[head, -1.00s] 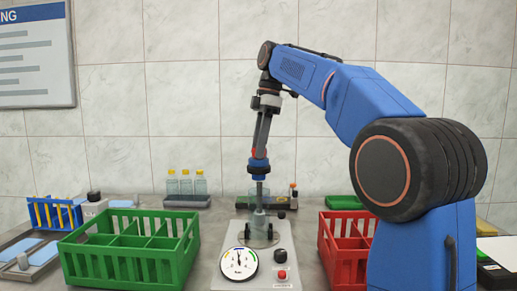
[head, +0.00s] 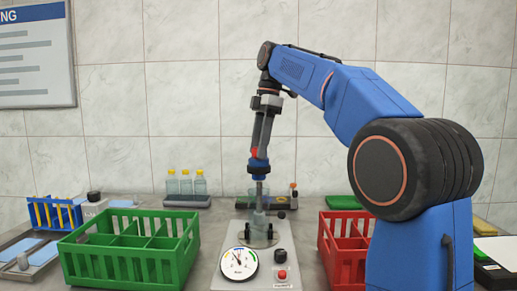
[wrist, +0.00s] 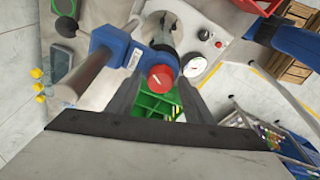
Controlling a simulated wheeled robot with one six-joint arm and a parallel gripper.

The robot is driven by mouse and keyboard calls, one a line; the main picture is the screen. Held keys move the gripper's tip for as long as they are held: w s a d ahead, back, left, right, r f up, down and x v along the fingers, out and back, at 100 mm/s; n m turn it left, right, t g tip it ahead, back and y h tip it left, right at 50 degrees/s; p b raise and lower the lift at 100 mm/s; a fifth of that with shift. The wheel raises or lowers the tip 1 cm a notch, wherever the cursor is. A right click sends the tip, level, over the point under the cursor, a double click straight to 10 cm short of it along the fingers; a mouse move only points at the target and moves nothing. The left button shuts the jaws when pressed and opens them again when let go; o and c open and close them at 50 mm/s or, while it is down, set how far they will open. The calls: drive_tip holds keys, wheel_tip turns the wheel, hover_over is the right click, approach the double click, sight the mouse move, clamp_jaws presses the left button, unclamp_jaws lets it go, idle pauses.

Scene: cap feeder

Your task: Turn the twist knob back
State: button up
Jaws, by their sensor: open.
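The twist knob (wrist: 160,77) is red with a white mark and sits on a blue body (wrist: 122,48) crossed by a metal rod. In the wrist view its mark slants toward the lower left. The knob is partly hidden in the head view (head: 254,152), above the blue body. My gripper (wrist: 160,88) is open, pointing down, with its dark fingers on either side of the knob. I cannot tell whether they touch it. A round white gauge (head: 238,263) stands on the grey base plate (head: 225,283); its needle points to the upper left.
A green crate (head: 130,263) stands left of the base plate and a red crate (head: 345,268) right of it. A black knob (head: 280,256) and a red button (head: 282,274) sit beside the gauge. Several bottles (head: 186,184) stand at the back.

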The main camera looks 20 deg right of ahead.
sight(255, 148)
drive_tip(key=m+t, duration=0.1)
drive_tip(key=m, duration=0.5)
drive_tip(key=shift+m, duration=0.4)
drive_tip(key=c, duration=1)
drive_tip(key=shift+o, duration=0.2)
drive_tip(key=n, duration=0.4)
drive_tip(key=shift+n+g, duration=0.3)
drive_tip(key=shift+n, duration=0.1)
drive_tip(key=o, duration=0.7)
drive_tip(key=shift+n, duration=0.3)
drive_tip(key=shift+c, duration=0.2)
drive_tip(key=o, duration=0.5)
drive_tip(key=shift+o, duration=0.2)
drive_tip(key=shift+r, duration=0.15)
drive_tip(key=shift+r, duration=1.9)
